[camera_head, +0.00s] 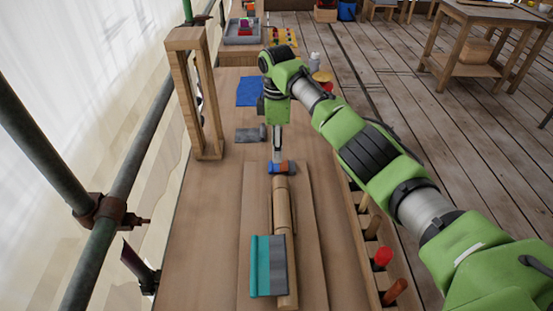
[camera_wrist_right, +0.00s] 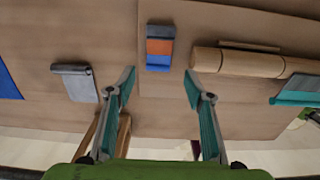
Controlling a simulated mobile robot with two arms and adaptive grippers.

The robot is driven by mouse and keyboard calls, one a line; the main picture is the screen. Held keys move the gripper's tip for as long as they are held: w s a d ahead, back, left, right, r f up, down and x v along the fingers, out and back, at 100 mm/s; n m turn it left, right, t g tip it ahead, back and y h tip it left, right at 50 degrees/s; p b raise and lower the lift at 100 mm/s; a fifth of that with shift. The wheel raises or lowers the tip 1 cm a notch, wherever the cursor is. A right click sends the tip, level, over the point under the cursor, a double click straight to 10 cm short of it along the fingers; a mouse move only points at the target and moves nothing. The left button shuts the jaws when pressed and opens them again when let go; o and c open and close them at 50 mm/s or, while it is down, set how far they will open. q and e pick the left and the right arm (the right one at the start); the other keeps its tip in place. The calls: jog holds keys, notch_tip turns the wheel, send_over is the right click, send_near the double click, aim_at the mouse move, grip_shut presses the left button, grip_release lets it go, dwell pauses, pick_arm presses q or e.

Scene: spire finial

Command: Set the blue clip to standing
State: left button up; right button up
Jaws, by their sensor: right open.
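The blue clip (camera_head: 274,169), with an orange band, is on the workbench at the far end of a wooden rod (camera_head: 282,215). In the right wrist view the clip (camera_wrist_right: 159,62) shows grey, orange and blue bands, apart from the rod's end. I cannot tell whether it lies or stands. My right gripper (camera_head: 277,158) points down over the clip. In the wrist view the gripper (camera_wrist_right: 158,82) is open and empty, and the clip shows between and beyond its fingertips. Its fingers partly hide the clip in the head view. My left gripper is not in view.
A teal and grey clip (camera_head: 262,265) is on the rod's near end. A grey piece (camera_head: 250,134) and a blue cloth (camera_head: 249,92) lie farther back. A wooden frame (camera_head: 190,95) stands left. A rack with tool handles (camera_head: 381,257) runs along the right edge.

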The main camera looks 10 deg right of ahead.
aim_at(276, 166)
notch_tip(276, 166, down, 7)
jog(key=shift+w, duration=0.1)
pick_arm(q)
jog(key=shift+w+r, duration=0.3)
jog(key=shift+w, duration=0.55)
pick_arm(e)
jog(key=c, duration=1.1)
